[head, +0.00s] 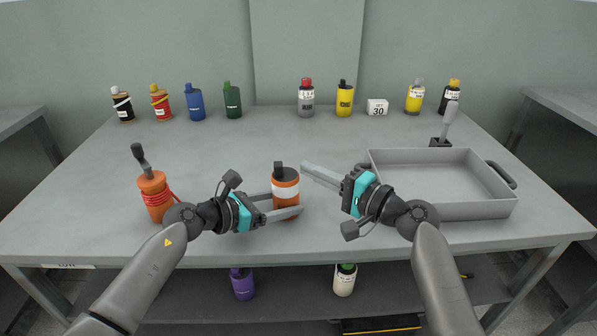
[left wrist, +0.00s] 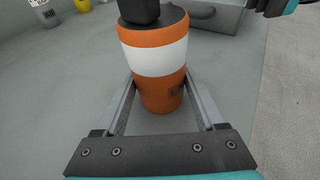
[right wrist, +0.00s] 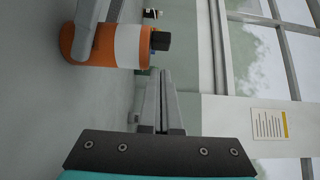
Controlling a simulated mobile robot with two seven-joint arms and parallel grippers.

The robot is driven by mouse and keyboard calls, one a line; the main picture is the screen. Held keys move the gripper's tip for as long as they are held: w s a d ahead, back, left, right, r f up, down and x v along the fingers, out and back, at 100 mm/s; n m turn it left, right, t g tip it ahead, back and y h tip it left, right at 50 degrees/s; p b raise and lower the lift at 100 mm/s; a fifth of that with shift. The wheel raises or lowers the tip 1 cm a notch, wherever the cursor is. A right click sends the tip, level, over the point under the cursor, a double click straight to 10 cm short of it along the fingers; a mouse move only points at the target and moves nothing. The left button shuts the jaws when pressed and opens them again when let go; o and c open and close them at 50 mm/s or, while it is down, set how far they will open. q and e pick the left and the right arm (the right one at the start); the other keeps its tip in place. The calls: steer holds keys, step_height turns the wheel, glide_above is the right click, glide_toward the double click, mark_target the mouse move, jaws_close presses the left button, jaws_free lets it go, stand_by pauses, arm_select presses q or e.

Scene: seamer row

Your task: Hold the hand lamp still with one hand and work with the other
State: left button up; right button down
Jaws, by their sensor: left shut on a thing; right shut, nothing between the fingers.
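The hand lamp (head: 286,190) is an orange cylinder with a white band and a dark top, upright on the grey table (head: 230,165). My left gripper (head: 290,203) is shut on it from the left, one finger on each side; the left wrist view shows the lamp (left wrist: 158,60) between the fingers. My right gripper (head: 306,167) is shut and empty. Its tips point left, just right of the lamp's top. In the right wrist view the lamp (right wrist: 128,46) lies left of the shut fingers (right wrist: 161,74), seen sideways, with a left finger across it.
An orange container with red cord (head: 155,194) stands beside my left wrist. A grey tray (head: 440,205) sits at the right, with a grey-handled tool in a dark holder (head: 447,125) behind it. Several bottles and a date block (head: 377,107) line the back edge. The table's middle is clear.

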steer(key=v, duration=1)
steer(key=shift+d, duration=0.4)
arm_select(q)
steer(key=o, duration=1)
steer(key=shift+c, duration=0.2)
steer(key=shift+a, duration=0.15)
